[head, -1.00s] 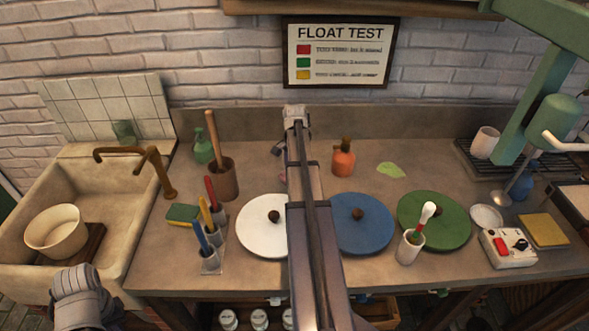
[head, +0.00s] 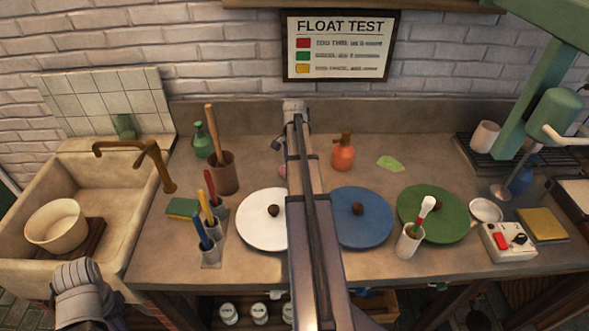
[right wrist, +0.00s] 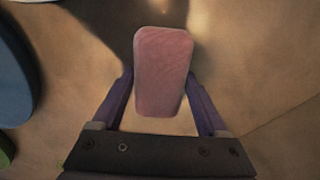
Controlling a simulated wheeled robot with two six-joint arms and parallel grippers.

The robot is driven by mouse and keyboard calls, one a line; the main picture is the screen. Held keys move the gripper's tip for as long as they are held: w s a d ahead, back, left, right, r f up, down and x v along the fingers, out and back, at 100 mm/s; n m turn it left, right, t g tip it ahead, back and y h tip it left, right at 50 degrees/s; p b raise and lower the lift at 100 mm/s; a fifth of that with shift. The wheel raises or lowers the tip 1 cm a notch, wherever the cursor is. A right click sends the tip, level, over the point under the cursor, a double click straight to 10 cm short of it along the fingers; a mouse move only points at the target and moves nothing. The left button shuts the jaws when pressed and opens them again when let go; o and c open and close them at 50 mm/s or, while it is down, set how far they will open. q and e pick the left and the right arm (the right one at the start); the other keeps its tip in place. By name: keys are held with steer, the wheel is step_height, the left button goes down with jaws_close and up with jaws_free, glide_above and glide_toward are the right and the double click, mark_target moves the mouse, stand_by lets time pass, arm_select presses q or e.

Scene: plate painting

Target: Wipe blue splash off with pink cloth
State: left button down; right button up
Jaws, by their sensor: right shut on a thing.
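A pink cloth (right wrist: 163,72), a rounded thick pad, is held between the two purple fingers of my right gripper (right wrist: 163,105) in the right wrist view, over the brown countertop. In the head view my right arm reaches across the counter and hides most of the gripper and cloth; a small pink patch (head: 282,171) shows at its left side. I see no blue splash in either view; it may be hidden behind the arm or cloth. A pale green splash (head: 391,163) lies on the counter. My left arm's end (head: 80,288) is at the lower left; its fingers cannot be made out.
White (head: 262,230), blue (head: 372,232) and green (head: 446,228) round plates lie along the front of the counter. An orange bottle (head: 343,152) stands right of the arm. A brush cup (head: 409,241) stands by the green plate. A sink (head: 110,240) is at left.

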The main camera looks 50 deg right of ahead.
steer(key=shift+w+d, duration=0.45)
steer(key=shift+w+d, duration=1.1)
steer(key=shift+d, duration=0.1)
steer(key=shift+w+d, duration=0.1)
steer(key=shift+w+d, duration=1.1)
steer(key=shift+d, duration=0.1)
step_height(320, 180, up, 6)
steer(key=p, duration=0.6)
